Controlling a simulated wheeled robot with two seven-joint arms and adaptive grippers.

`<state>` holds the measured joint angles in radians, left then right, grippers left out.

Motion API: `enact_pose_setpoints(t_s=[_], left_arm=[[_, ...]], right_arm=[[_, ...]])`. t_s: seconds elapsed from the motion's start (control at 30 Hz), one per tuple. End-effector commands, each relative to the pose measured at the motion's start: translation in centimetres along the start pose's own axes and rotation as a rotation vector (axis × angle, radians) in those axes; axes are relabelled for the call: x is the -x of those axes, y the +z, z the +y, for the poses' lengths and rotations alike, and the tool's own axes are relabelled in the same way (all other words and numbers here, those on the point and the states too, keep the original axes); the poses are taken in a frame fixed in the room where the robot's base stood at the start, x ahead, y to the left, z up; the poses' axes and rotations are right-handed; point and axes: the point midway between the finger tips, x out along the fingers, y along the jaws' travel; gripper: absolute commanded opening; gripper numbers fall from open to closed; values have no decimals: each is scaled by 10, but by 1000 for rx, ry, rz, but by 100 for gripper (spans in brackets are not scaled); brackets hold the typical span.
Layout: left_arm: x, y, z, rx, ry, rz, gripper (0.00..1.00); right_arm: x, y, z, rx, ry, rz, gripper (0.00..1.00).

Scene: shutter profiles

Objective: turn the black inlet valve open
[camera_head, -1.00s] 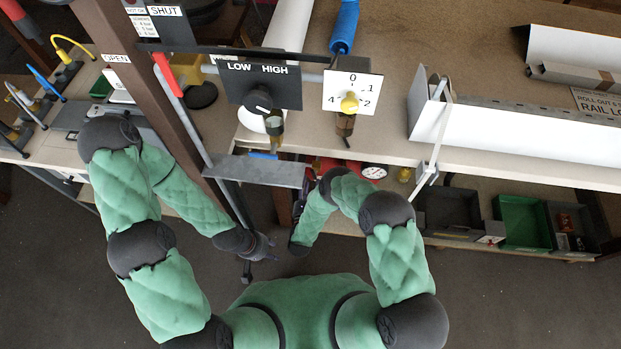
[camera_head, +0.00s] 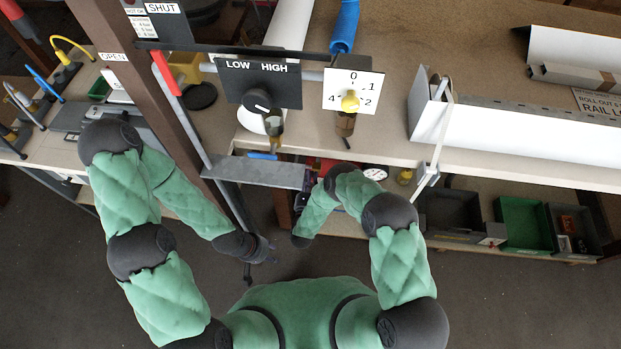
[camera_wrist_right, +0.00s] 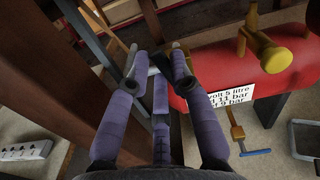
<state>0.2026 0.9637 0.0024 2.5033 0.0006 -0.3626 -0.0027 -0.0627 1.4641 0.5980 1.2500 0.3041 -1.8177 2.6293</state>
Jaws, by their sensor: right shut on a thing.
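My right gripper (camera_wrist_right: 155,64) is shut on a small dark handle with a pale grey part, which I take for the black inlet valve. The fingers hide most of it, and its turn angle cannot be read. In the head view my right gripper (camera_head: 304,200) is low, at the bench's front edge, beside the end of a grey plate (camera_head: 262,171) and partly covered by it. My left gripper (camera_head: 262,249) hangs empty-looking over the floor in front of the bench, clear of the valve. Its fingers are too small to read.
A red tank (camera_wrist_right: 250,65) with a brass fitting (camera_wrist_right: 270,52) lies close right of my right fingers. A brown post (camera_head: 150,90) stands left. The LOW/HIGH panel (camera_head: 262,84) and a dial card (camera_head: 352,92) stand above. Bins (camera_head: 524,222) sit under the bench.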

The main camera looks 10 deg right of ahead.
Motion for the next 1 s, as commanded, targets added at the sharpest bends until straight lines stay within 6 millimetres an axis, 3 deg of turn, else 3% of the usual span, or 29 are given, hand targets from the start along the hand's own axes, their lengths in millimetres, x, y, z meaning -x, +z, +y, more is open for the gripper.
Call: enact_pose_setpoints(t_s=[0.37,1.0], left_arm=[[-4,0,-2,0,0,0,40],[-30,-1,-11,0,0,0,40]], right_arm=[[0,-1,6,105,1,-1,0],[0,-14,27,677,2,-2,0]])
